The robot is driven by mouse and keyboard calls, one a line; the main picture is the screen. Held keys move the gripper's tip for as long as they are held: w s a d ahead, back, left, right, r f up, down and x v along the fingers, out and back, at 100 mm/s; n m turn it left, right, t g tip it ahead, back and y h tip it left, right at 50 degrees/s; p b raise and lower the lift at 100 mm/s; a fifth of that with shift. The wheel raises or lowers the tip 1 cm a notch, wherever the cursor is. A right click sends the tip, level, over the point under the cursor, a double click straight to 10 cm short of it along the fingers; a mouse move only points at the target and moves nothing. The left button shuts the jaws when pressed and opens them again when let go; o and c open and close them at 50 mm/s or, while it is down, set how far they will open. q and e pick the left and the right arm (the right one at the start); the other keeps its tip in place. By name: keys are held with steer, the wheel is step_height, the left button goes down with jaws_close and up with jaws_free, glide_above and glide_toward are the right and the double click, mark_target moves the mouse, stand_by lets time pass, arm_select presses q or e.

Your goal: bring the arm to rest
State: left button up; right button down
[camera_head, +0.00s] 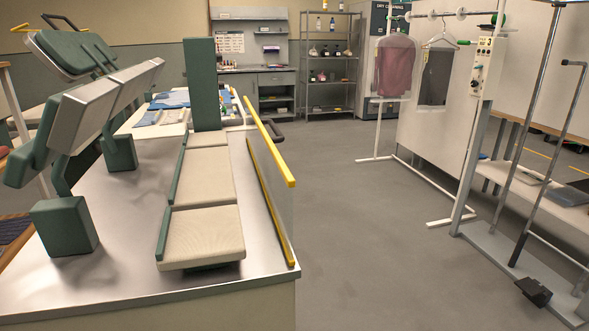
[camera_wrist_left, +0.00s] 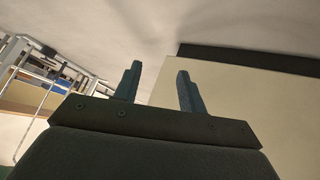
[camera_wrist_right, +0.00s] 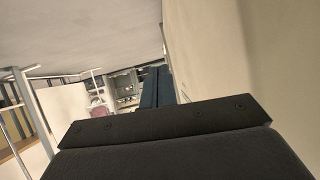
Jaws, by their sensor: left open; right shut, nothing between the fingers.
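My left gripper shows in the left wrist view (camera_wrist_left: 158,85). Its two dark fingers stand apart with nothing between them, in front of a pale wall-like surface. My right gripper shows in the right wrist view (camera_wrist_right: 157,85). Its fingers are together and hold nothing, close beside a broad beige surface (camera_wrist_right: 225,60). Neither gripper shows in the head view, and no part of either arm can be made out there.
A metal-topped pressing table (camera_head: 110,240) with padded boards (camera_head: 205,225) and a yellow-edged clear panel (camera_head: 268,185) stands at left. A garment rail (camera_head: 440,14) with a bagged maroon garment (camera_head: 395,65) and dark garment (camera_head: 435,75) is at right. Grey floor (camera_head: 345,240) between is clear.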

steer(key=s+f+g, duration=0.1)
steer(key=s+f, duration=0.4)
steer(key=s, duration=0.5)
steer(key=s+a+f+m+g, duration=0.15)
steer(key=s+f, duration=0.35)
steer(key=s, duration=0.5)
steer(key=s+f+g, duration=0.2)
steer(key=s+f, duration=0.4)
steer(key=s, duration=0.4)
arm_select(q)
steer(key=s+a+r+g+y+p, duration=0.1)
steer(key=a+r+p, duration=0.3)
steer(key=r, duration=1.7)
steer(key=s+a+r+g+y+p, duration=0.1)
steer(key=a+r+g+p, duration=0.3)
steer(key=r+p, duration=0.9)
steer(key=w+d+v, duration=0.1)
steer(key=v, duration=0.6)
steer(key=shift+r, duration=0.5)
arm_select(e)
steer(key=s+d+r+g+h, duration=0.1)
steer(key=d+r, duration=0.3)
steer(key=r, duration=1.6)
steer(key=s+d+r+g+h, duration=0.1)
steer(key=d+r+g, duration=0.2)
steer(key=r, duration=1.8)
steer(key=shift+d+r+g+h, duration=0.2)
steer(key=shift+d+g+h, duration=0.15)
steer(key=shift+d, duration=0.2)
